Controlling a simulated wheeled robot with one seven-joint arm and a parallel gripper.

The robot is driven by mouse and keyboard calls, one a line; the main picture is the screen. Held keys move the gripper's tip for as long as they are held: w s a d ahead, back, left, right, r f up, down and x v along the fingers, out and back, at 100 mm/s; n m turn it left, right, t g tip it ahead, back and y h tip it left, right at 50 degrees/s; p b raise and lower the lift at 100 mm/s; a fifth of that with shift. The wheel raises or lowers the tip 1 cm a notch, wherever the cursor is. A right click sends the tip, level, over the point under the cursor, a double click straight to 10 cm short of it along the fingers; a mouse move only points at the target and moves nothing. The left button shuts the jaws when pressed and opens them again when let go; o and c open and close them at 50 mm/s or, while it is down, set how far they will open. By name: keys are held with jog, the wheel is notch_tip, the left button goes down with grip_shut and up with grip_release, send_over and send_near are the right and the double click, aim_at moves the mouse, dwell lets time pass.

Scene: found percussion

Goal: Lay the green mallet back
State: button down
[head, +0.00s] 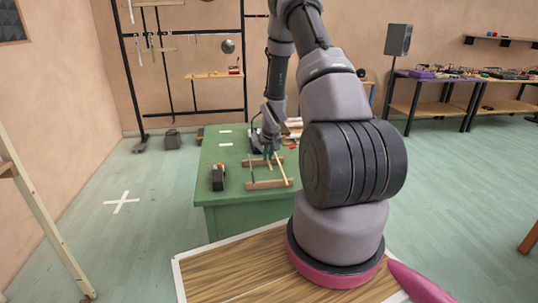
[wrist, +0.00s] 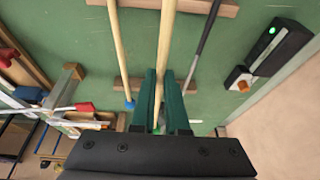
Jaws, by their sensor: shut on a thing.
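My gripper (wrist: 163,76) is shut on a pale wooden handle (wrist: 166,30), the green mallet's as far as I can tell. Its head is mostly hidden between and behind the fingers. The handle runs over the upper wooden rail (wrist: 200,5) in the wrist view; I cannot tell whether it touches. A blue-headed mallet (wrist: 118,45) lies to its left, and a dark thin rod (wrist: 208,35) lies to its right. In the head view my gripper (head: 272,156) is low over the green table (head: 235,150), between the two rails, the nearer rail (head: 268,184) being in front.
A black box with a green light (wrist: 275,50) stands right of the rails; it also shows in the head view (head: 218,178). A red-ended item (wrist: 85,107) and wooden frames lie to the left in the wrist view. The table's left part is mostly clear.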

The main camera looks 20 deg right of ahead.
jog(key=shift+a, duration=0.15)
jog(key=shift+f, duration=3.25)
jog(key=shift+f, duration=0.25)
jog(key=c, duration=0.8)
grip_release()
jog(key=shift+c, duration=0.2)
jog(key=v, duration=1)
jog(key=shift+s+r, duration=0.2)
jog(key=shift+r, duration=0.15)
jog(key=shift+r, duration=0.1)
